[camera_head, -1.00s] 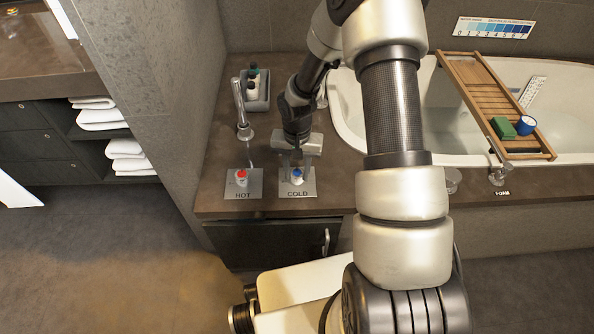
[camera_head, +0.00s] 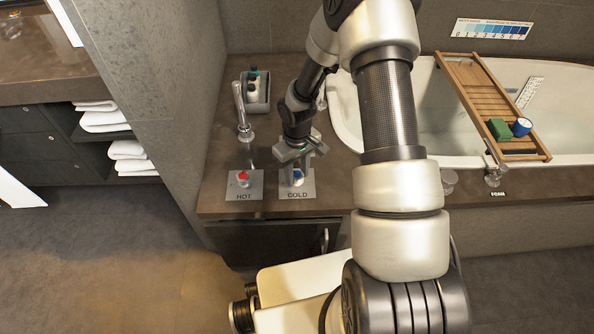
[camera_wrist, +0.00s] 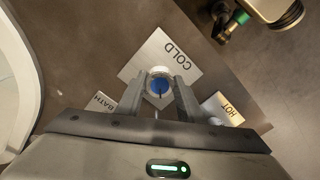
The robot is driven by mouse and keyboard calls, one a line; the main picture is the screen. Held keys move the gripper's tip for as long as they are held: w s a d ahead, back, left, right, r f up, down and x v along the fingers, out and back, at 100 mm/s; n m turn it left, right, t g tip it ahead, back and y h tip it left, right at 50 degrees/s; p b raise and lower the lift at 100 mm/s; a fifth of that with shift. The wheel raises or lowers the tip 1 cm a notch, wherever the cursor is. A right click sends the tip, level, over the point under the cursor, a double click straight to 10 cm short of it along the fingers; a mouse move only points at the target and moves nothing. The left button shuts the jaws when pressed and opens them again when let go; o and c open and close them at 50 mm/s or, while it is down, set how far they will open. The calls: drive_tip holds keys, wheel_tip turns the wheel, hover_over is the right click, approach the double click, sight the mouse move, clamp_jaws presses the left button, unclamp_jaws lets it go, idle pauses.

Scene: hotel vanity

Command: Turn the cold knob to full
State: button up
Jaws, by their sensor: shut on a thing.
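The cold knob (camera_head: 298,175) has a blue top and stands on a plate marked COLD (camera_head: 297,194) on the brown counter. It also shows in the wrist view (camera_wrist: 160,84), between the two fingers. My gripper (camera_head: 296,170) is above the COLD plate and shut on the cold knob; its fingers (camera_wrist: 168,92) lie on either side of the knob. A dark line on the blue top shows in the wrist view. In the head view the gripper hides part of the knob.
The red-topped hot knob (camera_head: 243,177) stands close by on the left. A tall spout (camera_head: 243,115) and a grey caddy with bottles (camera_head: 256,92) are behind. The bathtub (camera_head: 440,120) with a wooden tray (camera_head: 478,88) is at right.

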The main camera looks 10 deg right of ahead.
sight(297, 174)
drive_tip(key=n+p, duration=0.1)
drive_tip(key=n, duration=0.3)
drive_tip(key=shift+r+n, duration=0.1)
drive_tip(key=shift+n, duration=0.2)
drive_tip(key=shift+n+p, duration=0.75)
drive_tip(key=shift+n, duration=1.25)
drive_tip(key=shift+w, duration=0.1)
drive_tip(key=o, duration=1.1)
wheel_tip(297, 174, up, 17)
drive_tip(key=p, duration=0.4)
drive_tip(key=shift+r, duration=0.15)
